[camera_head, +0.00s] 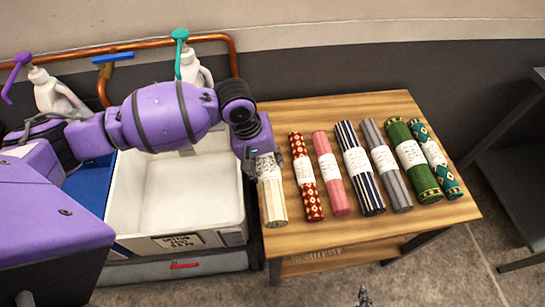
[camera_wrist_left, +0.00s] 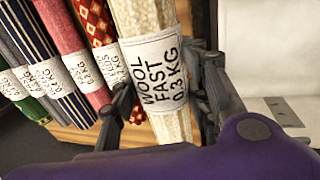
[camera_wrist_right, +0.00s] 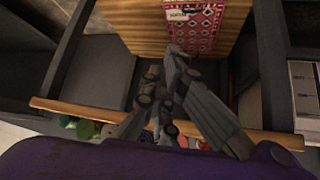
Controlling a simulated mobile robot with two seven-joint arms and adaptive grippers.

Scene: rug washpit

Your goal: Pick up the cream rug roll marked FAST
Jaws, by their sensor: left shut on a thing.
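The cream rug roll (camera_head: 272,202) is at the left end of the row on the wooden table (camera_head: 330,232). In the left wrist view the cream roll (camera_wrist_left: 150,25) has a white label reading WOOL FAST 0.3KG. My left gripper (camera_head: 265,158) is shut around the roll at its label, with one finger on each side, also in the left wrist view (camera_wrist_left: 163,95). I cannot tell whether the roll touches the table. My right gripper (camera_wrist_right: 163,68) looks shut and empty; its tip shows low in the head view (camera_head: 363,297).
Several labelled rolls lie to the right: red patterned (camera_head: 309,200), pink (camera_head: 337,198), striped, grey, green and teal. A white basin (camera_head: 175,205) stands left of the table. A red patterned piece (camera_wrist_right: 195,32) with a label shows in the right wrist view.

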